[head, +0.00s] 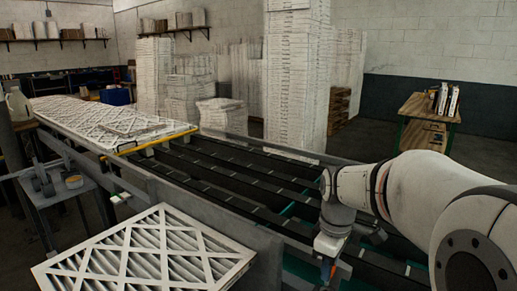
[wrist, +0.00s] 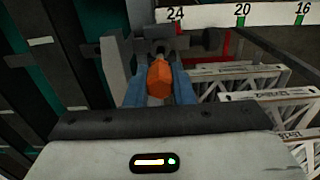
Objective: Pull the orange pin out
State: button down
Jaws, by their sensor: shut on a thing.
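The orange pin (wrist: 160,79) shows in the middle of the wrist view, between the blue fingers of my gripper (wrist: 160,85). The fingers are shut on it. Behind the pin is a dark metal fitting beside a grey upright plate (wrist: 116,72). How far the pin sits in the fitting is hidden. In the head view my gripper (head: 328,268) is low at the right, over the near side of the conveyor, with a small spot of orange at it. The pin cannot be made out clearly there.
A white scale strip (wrist: 210,14) with numbers and white-framed filters (wrist: 268,108) lie close to my gripper. In the head view, dark conveyor lanes (head: 230,172) run past a grey side rail. Tall filter stacks (head: 297,80) stand behind.

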jog(key=shift+r+p, duration=0.35)
jog(key=shift+r, duration=0.25)
jog(key=shift+s+r+p, duration=0.1)
jog(key=shift+r+p, duration=3.55)
jog(key=shift+r, duration=0.85)
